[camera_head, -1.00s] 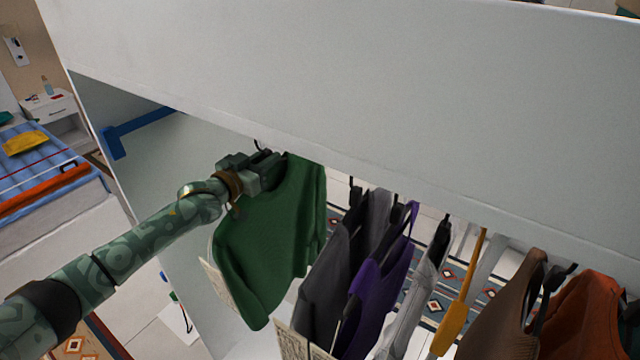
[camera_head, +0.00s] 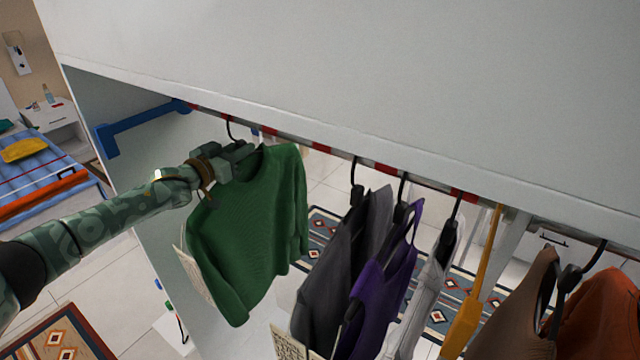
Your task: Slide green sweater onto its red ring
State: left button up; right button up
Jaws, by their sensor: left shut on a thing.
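The green sweater (camera_head: 252,232) hangs at the left end of the row of clothes. Its dark hanger hook (camera_head: 230,129) reaches up to the rail, just under the wardrobe's top edge. My left gripper (camera_head: 243,158) is shut at the sweater's neck, on its hanger; the fingertips are partly hidden. The rail carries red rings or bands; one red band (camera_head: 268,131) shows just right of the hook, and another (camera_head: 322,148) farther right. I cannot tell which is the sweater's own. My right gripper is not in view.
A grey garment (camera_head: 340,265), a purple one (camera_head: 383,285), a light grey one (camera_head: 428,285) and brown and orange ones hang to the right. A blue bracket (camera_head: 140,122) is on the left wall. The white top panel (camera_head: 350,70) overhangs the rail.

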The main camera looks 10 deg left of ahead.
pick_arm(q)
jog(key=shift+w+a+f, duration=0.15)
jog(key=shift+w+a, duration=0.1)
jog(key=shift+a, duration=0.4)
jog(key=o, duration=0.9)
jog(key=shift+s+f, duration=0.1)
jog(key=shift+s, duration=0.25)
jog(key=b+v, duration=0.1)
jog(key=v, duration=1.3)
jog(key=shift+a, duration=0.1)
jog(key=shift+v, duration=0.8)
